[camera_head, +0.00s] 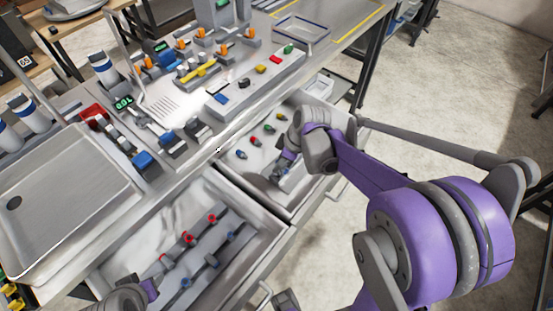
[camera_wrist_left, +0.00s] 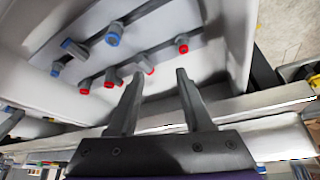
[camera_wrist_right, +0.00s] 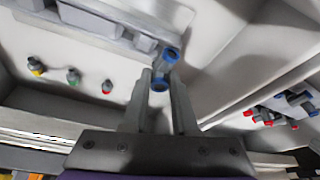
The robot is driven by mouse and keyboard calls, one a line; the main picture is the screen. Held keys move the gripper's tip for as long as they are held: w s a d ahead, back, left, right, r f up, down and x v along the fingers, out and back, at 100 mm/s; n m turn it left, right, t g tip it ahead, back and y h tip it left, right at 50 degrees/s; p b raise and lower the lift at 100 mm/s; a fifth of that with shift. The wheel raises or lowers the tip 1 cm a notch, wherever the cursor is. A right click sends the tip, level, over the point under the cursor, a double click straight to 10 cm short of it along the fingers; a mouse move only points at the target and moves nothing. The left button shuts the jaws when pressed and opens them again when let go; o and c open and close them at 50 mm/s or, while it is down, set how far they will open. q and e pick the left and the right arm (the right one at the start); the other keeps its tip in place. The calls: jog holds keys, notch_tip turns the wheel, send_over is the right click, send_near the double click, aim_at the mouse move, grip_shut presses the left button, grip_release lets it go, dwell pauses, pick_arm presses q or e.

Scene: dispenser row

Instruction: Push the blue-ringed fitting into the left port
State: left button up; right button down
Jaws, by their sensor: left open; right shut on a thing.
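My right gripper (camera_wrist_right: 160,78) is shut on a blue-ringed fitting (camera_wrist_right: 162,72), a short grey piece with a blue ring at each end. Its far end is close to a grey block (camera_wrist_right: 105,22) in the right drawer. I cannot tell whether they touch, and no port is clearly visible. In the head view my right gripper (camera_head: 278,172) reaches down into that drawer and largely hides the fitting. My left gripper (camera_wrist_left: 158,78) is open and empty by the left drawer. That drawer holds bars with red-ringed fittings (camera_wrist_left: 83,88) and blue-ringed fittings (camera_wrist_left: 112,38).
Several small coloured fittings stand in a row in the right drawer, including a red one (camera_wrist_right: 107,87) and a green one (camera_wrist_right: 74,77). Drawer walls (camera_head: 290,236) surround both work areas. The bench above carries a dispenser panel (camera_head: 250,82) and a grey sink tray (camera_head: 65,200).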

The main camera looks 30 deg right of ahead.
pick_arm(q)
jog(key=shift+f, duration=0.15)
pick_arm(e)
jog(key=shift+f, duration=0.25)
pick_arm(q)
jog(key=shift+s+f+b, duration=0.2)
jog(key=shift+f+b, duration=0.75)
pick_arm(e)
jog(key=shift+f, duration=1.15)
jog(key=c, duration=0.6)
grip_release()
jog(key=shift+d+r, duration=0.1)
pick_arm(q)
jog(key=shift+w+r+p, duration=0.1)
jog(key=shift+r+p, duration=0.6)
jog(key=shift+r, duration=0.05)
pick_arm(e)
jog(key=v, duration=1)
jog(key=shift+r, duration=0.3)
pick_arm(q)
jog(key=shift+d, duration=0.1)
pick_arm(e)
jog(key=shift+s, duration=0.1)
